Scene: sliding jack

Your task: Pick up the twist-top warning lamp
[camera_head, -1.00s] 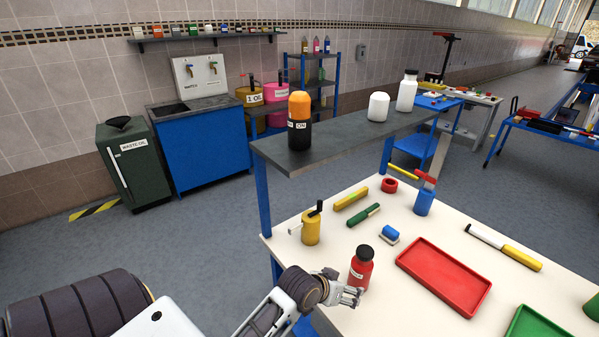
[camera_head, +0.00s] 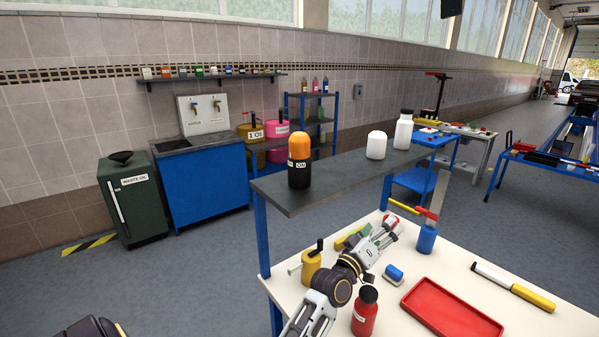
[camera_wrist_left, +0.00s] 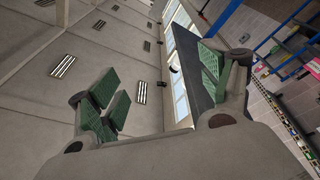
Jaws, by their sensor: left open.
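The twist-top warning lamp (camera_head: 299,160) has an orange dome on a black base with a white "ON" label. It stands upright near the left end of the grey raised shelf (camera_head: 290,203) in the head view. My left gripper (camera_head: 384,230) is below and to the right of the lamp, over the workbench and lower than the shelf. It is open and apart from the lamp. In the left wrist view its green-padded fingers (camera_wrist_left: 160,85) are spread with nothing between them, and the lamp is not visible there. My right gripper is in neither view.
A white rounded item (camera_head: 376,146) and a white bottle (camera_head: 403,130) stand farther right on the shelf. Below are a yellow can (camera_head: 311,268), a red bottle (camera_head: 365,312), a blue container (camera_head: 426,238) and a red tray (camera_head: 450,312). The shelf edge overhangs the bench.

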